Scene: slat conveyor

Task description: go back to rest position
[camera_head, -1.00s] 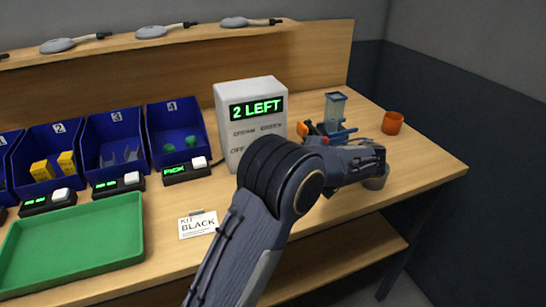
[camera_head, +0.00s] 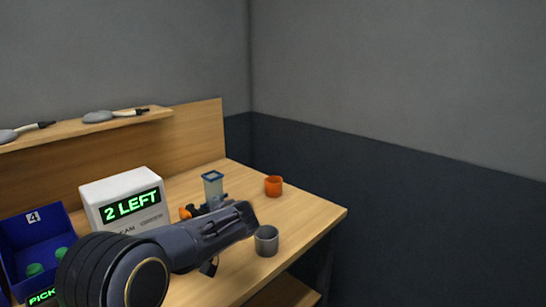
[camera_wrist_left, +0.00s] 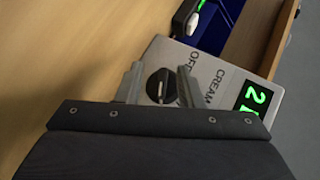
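My left arm comes in from the lower left of the head view and reaches right across the table, partly covering the white display box (camera_head: 125,198). Its fingers cannot be made out there. In the left wrist view my left gripper (camera_wrist_left: 158,82) shows two fingers set apart with nothing held between them. Beyond them is the box's front (camera_wrist_left: 212,72) with its dark knob (camera_wrist_left: 162,86); whether the fingers touch it I cannot tell. My right gripper is in neither view.
Right of the box stand a blue-topped clear container (camera_head: 213,188), an orange cup (camera_head: 273,186) and a grey cup (camera_head: 266,241) near the forearm's end. A blue bin (camera_head: 30,235) with green pieces is at left. Beyond the table's right edge, the floor side is open to the wall.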

